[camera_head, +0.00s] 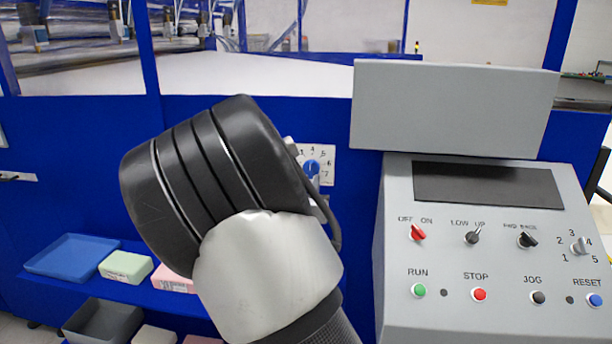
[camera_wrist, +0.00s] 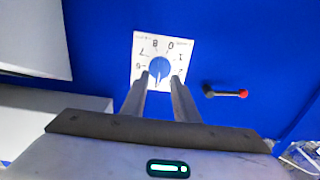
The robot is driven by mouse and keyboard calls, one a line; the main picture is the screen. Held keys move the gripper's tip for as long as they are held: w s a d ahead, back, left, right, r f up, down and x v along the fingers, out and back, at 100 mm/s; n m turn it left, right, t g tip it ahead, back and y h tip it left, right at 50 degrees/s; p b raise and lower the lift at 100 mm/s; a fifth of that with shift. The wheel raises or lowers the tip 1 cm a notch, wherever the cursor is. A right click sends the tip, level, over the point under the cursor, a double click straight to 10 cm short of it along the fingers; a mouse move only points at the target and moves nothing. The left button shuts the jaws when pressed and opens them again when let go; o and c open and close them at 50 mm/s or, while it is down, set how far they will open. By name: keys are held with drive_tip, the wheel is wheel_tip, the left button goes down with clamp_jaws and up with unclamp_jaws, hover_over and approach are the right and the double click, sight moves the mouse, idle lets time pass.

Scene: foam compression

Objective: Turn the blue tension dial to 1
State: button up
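The blue tension dial (camera_head: 312,167) sits on a white numbered plate (camera_head: 327,154) on the blue machine wall, partly hidden by my arm in the head view. In the wrist view the dial (camera_wrist: 159,67) appears with the plate's numbers upside down. A pale pointer mark on it points down in that picture, roughly towards the 4 side; the exact number is hidden near the fingers. My gripper (camera_wrist: 161,80) is open, its two fingers apart and pointing at the dial, tips overlapping its lower edge in the picture. I cannot tell whether they touch it.
A black lever with a red end (camera_wrist: 225,93) is right of the plate in the wrist view. A grey control console (camera_head: 490,250) with switches and buttons stands right of my arm. A blue tray (camera_head: 72,254) and foam blocks (camera_head: 126,265) lie on a shelf at lower left.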

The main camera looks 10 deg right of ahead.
sight(310, 171)
drive_tip(key=shift+x, duration=2.3)
drive_tip(key=shift+c, duration=0.2)
clamp_jaws()
